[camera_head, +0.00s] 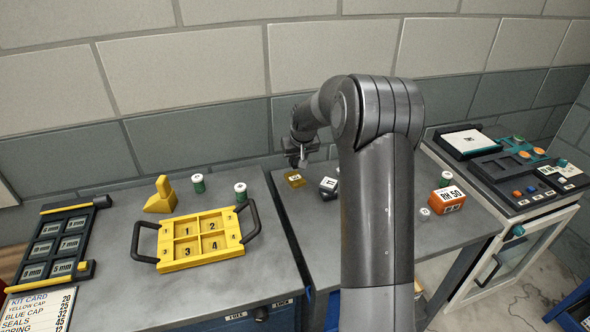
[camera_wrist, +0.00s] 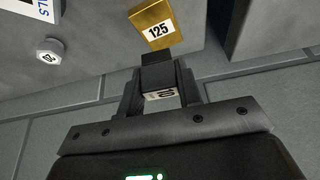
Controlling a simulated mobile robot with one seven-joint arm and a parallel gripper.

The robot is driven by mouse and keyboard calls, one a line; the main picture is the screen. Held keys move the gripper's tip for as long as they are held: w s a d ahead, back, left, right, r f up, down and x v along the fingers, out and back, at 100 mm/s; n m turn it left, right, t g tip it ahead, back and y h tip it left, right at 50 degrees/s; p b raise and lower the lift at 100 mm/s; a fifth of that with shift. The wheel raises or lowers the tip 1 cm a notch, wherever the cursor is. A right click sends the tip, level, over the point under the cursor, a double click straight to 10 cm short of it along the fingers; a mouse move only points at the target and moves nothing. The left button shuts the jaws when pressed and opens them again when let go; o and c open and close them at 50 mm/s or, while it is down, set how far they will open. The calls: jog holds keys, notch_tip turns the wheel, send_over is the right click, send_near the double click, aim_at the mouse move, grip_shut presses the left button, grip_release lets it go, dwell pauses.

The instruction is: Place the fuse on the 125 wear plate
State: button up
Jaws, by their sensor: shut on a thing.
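The 125 wear plate is a small gold block (camera_wrist: 158,27) with a white "125" label. It lies on the grey bench, and it shows in the head view (camera_head: 294,180) just below my gripper. My gripper (camera_wrist: 160,88) is shut on a small piece with a white marked end (camera_wrist: 160,95), which I take to be the fuse. In the wrist view the gripper and piece are beside the plate's edge, apart from it in the picture. The height gap cannot be told. In the head view my gripper (camera_head: 302,161) is small and the held piece is unclear.
A dark block with a white label (camera_head: 328,185) stands right of the plate. An orange RH 50 block (camera_head: 447,201) and a white round piece (camera_head: 424,211) lie farther right. A yellow numbered tray (camera_head: 203,262) is left. The wall is close behind.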

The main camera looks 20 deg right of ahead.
aim_at(296, 165)
jog(key=shift+w+a+f, duration=0.25)
jog(key=shift+a+f, duration=0.05)
jog(key=shift+f, duration=1.9)
jog(key=shift+f, duration=0.1)
jog(key=o, duration=1)
jog(key=shift+o, duration=0.2)
